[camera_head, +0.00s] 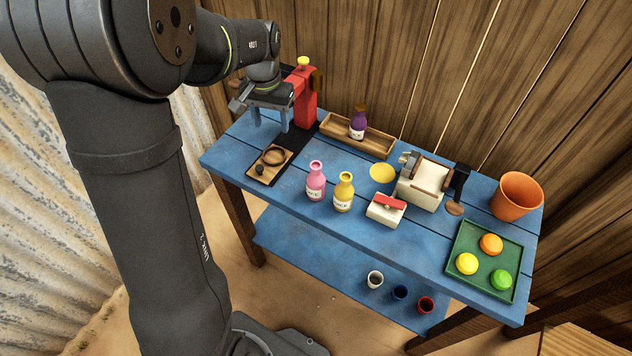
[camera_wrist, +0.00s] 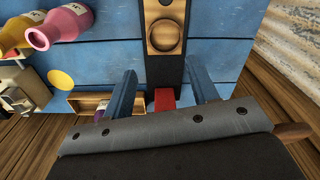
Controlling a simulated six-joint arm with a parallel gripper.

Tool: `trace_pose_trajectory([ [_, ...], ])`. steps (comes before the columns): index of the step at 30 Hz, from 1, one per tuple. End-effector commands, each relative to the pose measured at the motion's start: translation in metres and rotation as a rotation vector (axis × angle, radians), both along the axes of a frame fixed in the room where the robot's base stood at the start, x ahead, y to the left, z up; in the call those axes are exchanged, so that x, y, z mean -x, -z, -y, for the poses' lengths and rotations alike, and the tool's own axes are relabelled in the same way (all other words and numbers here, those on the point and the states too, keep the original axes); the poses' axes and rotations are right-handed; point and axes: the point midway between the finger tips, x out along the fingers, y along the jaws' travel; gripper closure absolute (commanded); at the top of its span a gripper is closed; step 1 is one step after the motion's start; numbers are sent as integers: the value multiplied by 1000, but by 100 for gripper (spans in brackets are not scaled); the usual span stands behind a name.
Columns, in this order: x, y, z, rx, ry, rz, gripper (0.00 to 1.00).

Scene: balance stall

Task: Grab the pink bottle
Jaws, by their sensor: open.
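The pink bottle (camera_head: 316,181) stands upright near the front edge of the blue table, left of the yellow bottle (camera_head: 343,192). In the wrist view the pink bottle (camera_wrist: 66,24) shows at the upper left, beside the yellow bottle (camera_wrist: 14,30). My gripper (camera_head: 270,125) is above the table's left back part, beside the red post. Its two blue-grey fingers (camera_wrist: 161,90) are apart with nothing between them held. It is well to the left of and behind the pink bottle, not touching it.
The red post (camera_head: 305,97) on a black base stands close to my gripper. A wooden tray (camera_head: 372,141) holds a purple bottle (camera_head: 357,124). A wooden board (camera_head: 262,176) with a ring lies left of the pink bottle. A white-and-red box (camera_head: 386,212) sits right of the yellow bottle.

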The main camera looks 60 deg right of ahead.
Motion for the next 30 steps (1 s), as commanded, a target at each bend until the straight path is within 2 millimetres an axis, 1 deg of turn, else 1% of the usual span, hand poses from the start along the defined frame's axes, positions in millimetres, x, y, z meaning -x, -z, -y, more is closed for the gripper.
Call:
trace_pose_trajectory([
  [1,9,-10,-3,17,1,10,47],
  [5,41,-38,-15,77,-3,41,47],
  [9,76,-66,-34,152,-10,68,47],
  [15,120,-95,-66,261,-22,88,47],
  [19,140,-105,-84,317,-29,91,47],
  [24,152,-111,-97,355,-35,90,47],
  [27,153,-107,-98,359,-36,89,47],
  [29,153,-101,-95,359,-37,89,47],
  [30,152,-95,-93,356,-37,89,47],
])
